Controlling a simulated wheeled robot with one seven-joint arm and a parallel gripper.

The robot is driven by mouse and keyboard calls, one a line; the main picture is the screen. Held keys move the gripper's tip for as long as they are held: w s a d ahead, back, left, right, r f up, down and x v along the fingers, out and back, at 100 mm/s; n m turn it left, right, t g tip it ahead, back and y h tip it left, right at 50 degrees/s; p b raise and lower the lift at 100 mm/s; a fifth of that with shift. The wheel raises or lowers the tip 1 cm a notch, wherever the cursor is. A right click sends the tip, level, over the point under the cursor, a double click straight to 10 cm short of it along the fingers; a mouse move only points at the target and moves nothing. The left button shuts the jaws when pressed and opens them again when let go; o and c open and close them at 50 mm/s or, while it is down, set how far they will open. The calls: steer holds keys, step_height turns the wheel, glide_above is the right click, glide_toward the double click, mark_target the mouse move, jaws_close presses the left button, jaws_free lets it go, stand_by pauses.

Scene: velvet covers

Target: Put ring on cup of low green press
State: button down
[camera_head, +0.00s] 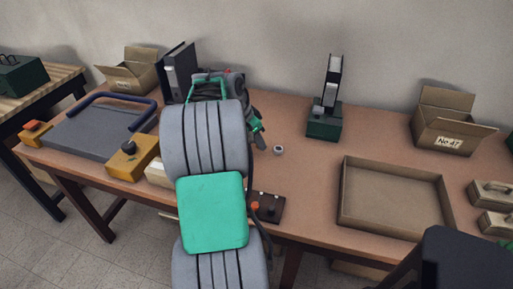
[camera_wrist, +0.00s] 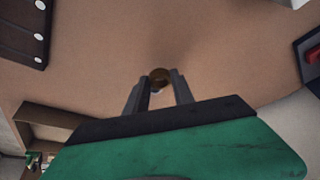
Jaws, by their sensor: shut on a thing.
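My gripper (camera_wrist: 158,82) is shut on a small round brown ring (camera_wrist: 160,75), seen between its two grey fingertips in the wrist view. Table surface shows behind the ring, with no press under it there. In the head view my arm covers much of the table, and the end of my gripper (camera_head: 260,142) shows just right of it; the held ring cannot be made out. A green press (camera_head: 324,121) with a low dark green base and an upright black column stands at the back, right of my gripper. Its cup cannot be made out clearly.
A small grey round piece (camera_head: 279,149) lies on the table near my gripper. A shallow brown tray (camera_head: 345,190) and a cardboard box (camera_head: 446,135) stand right. A dark plate with an orange knob (camera_head: 268,207) is at the front edge. Table between gripper and press is clear.

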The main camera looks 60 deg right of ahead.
mark_target(257, 147)
steer(key=shift+w+d+f, duration=0.15)
steer(key=shift+f, duration=0.8)
steer(key=shift+w+d+f, duration=0.1)
steer(key=shift+f, duration=0.8)
steer(key=shift+f+b, duration=0.2)
steer(key=shift+b, duration=0.1)
steer(key=c, duration=1.1)
jaws_free()
